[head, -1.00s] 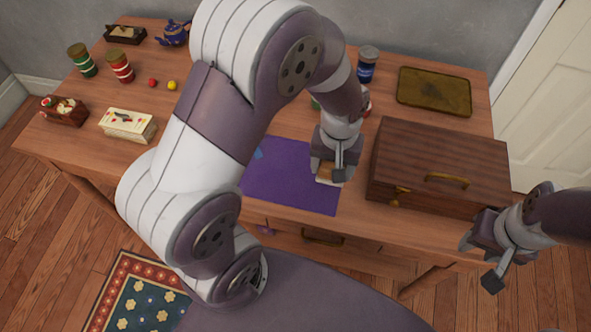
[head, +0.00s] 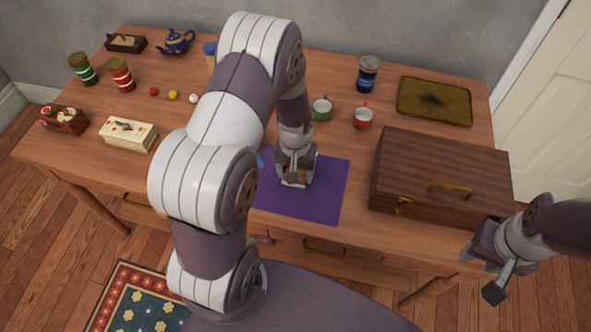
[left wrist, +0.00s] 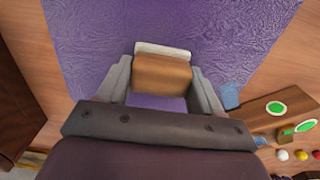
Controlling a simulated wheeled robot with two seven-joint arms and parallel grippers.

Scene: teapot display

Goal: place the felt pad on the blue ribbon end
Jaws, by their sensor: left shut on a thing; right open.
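My left gripper (head: 294,184) is shut on the felt pad (left wrist: 162,74), a brown wooden block with a white layer along one side. In the left wrist view the pad sits between the two fingers (left wrist: 161,82), over the purple mat. The pad shows only partly in the head view (head: 298,176). Whether it touches the mat I cannot tell. The blue ribbon end (left wrist: 229,96) is a small light blue patch at the mat's edge, beside the gripper; in the head view a bit shows left of the gripper (head: 261,160). My right gripper (head: 487,271) is open and empty at the lower right.
Small balls (head: 173,95) lie farther left.

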